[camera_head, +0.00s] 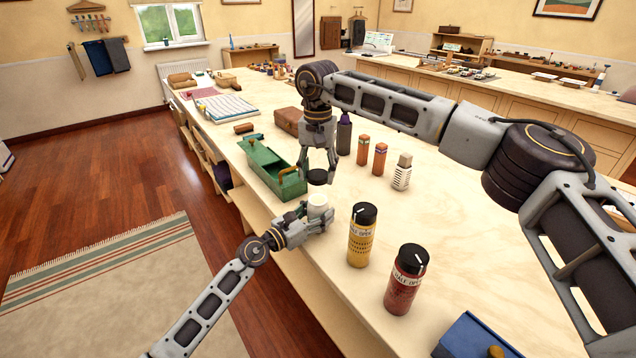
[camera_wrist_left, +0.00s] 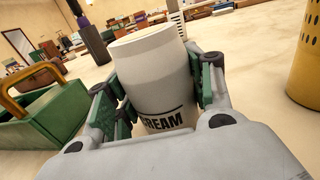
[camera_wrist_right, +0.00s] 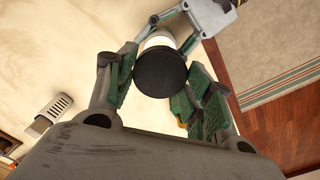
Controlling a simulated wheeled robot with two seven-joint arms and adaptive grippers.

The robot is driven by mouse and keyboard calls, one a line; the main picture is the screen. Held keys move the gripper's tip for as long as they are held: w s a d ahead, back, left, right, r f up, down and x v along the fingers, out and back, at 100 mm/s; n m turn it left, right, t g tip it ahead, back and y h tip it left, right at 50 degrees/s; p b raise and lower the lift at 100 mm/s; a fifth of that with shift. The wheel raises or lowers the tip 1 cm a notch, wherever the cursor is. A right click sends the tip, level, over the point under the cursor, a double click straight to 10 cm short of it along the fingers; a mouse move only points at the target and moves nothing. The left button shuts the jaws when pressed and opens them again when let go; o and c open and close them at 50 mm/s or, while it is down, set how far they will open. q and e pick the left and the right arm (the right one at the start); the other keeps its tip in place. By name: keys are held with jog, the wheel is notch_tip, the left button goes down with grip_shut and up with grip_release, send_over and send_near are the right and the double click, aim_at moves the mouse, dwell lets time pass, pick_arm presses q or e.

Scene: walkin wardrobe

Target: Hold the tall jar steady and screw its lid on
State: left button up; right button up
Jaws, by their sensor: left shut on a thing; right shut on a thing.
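The tall jar (camera_head: 318,201) is white and stands upright at the counter's near edge; the left wrist view shows it (camera_wrist_left: 155,75) with the black word CREAM low on its side and no lid on its top. My left gripper (camera_head: 312,214) is shut around its sides. The round black lid (camera_head: 318,177) is in my right gripper (camera_head: 319,172), just above the jar. In the right wrist view the lid (camera_wrist_right: 160,72) lies between the green finger pads, with the white jar (camera_wrist_right: 158,40) partly hidden behind it.
A green open box with a handle (camera_head: 272,172) stands just left of the jar. A yellow shaker (camera_head: 361,235) and a red shaker (camera_head: 405,280) stand to the right. Two orange-brown bottles (camera_head: 380,160) and a ribbed pale bottle (camera_head: 402,172) stand behind. The counter right of the jar is partly clear.

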aim_at(318, 199)
jog(key=shift+f, duration=1.7)
jog(key=shift+f, duration=0.15)
jog(key=shift+f, duration=0.75)
jog(key=shift+f, duration=0.55)
